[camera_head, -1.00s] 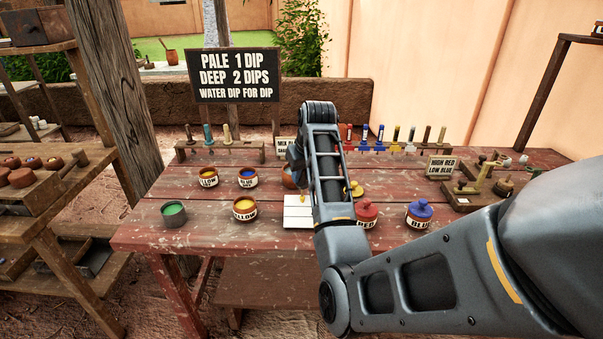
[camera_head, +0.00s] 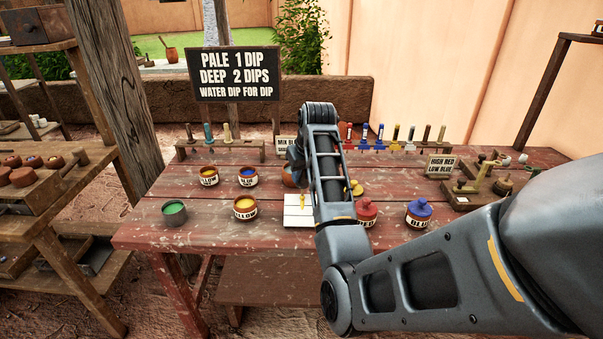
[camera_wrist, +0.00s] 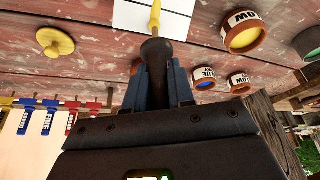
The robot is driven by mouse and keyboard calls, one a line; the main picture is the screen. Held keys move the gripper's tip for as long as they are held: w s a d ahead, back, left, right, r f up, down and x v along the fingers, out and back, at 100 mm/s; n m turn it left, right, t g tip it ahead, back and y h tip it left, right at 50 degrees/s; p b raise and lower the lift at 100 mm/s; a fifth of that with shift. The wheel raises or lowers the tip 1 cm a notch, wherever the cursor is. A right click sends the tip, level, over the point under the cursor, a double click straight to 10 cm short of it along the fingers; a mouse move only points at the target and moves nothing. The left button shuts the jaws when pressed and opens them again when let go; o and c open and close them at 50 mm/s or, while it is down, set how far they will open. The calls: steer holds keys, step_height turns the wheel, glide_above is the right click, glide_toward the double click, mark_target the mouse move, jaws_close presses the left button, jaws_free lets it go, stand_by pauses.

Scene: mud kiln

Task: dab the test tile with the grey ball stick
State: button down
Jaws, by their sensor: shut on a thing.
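My gripper (camera_wrist: 158,82) is shut on a dark-handled stick (camera_wrist: 154,50) with a yellow tip. In the wrist view the tip lies over the white test tile (camera_wrist: 128,16), which has thin lines across it. In the head view the tile (camera_head: 292,219) lies on the red table, partly behind my arm, and the yellow tip (camera_head: 302,201) shows at its upper part. I cannot tell for certain whether the tip touches the tile.
Open yellow pots (camera_head: 245,208) and a blue pot (camera_head: 248,177) stand left of the tile, with a green pot (camera_head: 174,213) at the far left. Lidded red (camera_head: 366,212) and blue (camera_head: 419,214) jars stand right. Racks of sticks (camera_head: 228,142) line the back. A sign (camera_head: 234,74) stands behind.

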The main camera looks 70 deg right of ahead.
steer(key=shift+r+p, duration=0.3)
steer(key=shift+r, duration=3.7)
stand_by(0.9)
